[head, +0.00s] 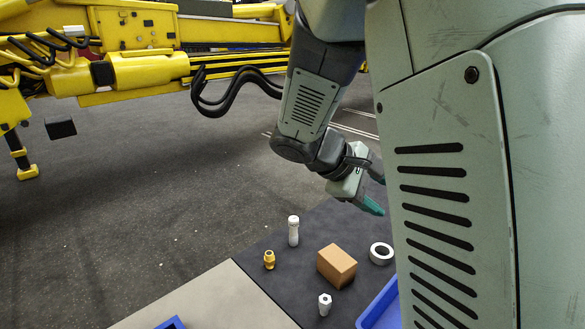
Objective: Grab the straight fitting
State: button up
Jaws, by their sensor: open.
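Two small fittings lie on the dark mat (318,220), and I cannot tell for sure which is the straight fitting. A brass-coloured fitting (269,259) stands left of the brown box, and a whitish metal fitting (325,304) stands in front of that box. My gripper (374,194) is open, above the back right of the mat and apart from both fittings. One teal finger shows clearly; the other is mostly hidden by my arm. I see nothing held between the fingers.
A brown box (337,265), a white bottle-like item (293,230) and a white ring (381,253) stand on the mat. A blue bin (378,308) is at the front right, partly hidden. Yellow boom machinery (150,70) fills the back left.

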jog(key=w+a+f+n+t+h, duration=0.3)
jog(key=w+a+f+n+t, duration=0.1)
jog(key=w+a+f+n, duration=0.35)
jog(key=n+t+y, duration=0.7)
jog(key=n+t, duration=0.3)
jog(key=n, duration=0.5)
send_over(268, 259)
jog(key=shift+m, duration=0.25)
jog(key=f, duration=1.8)
jog(key=shift+w+d, duration=0.15)
jog(key=shift+w, duration=0.1)
jog(key=f, duration=0.2)
jog(key=shift+a+f, duration=0.2)
jog(key=shift+f, duration=0.1)
notch_tip(268, 259, down, 5)
jog(key=shift+d+f, duration=0.1)
jog(key=shift+w+d+r, duration=0.1)
jog(key=shift+w+d, duration=0.05)
jog(key=shift+w, duration=0.25)
jog(key=shift+w+d+r, duration=0.1)
jog(key=shift+w, duration=0.3)
jog(key=shift+w+d, duration=0.15)
jog(key=shift+w, duration=0.5)
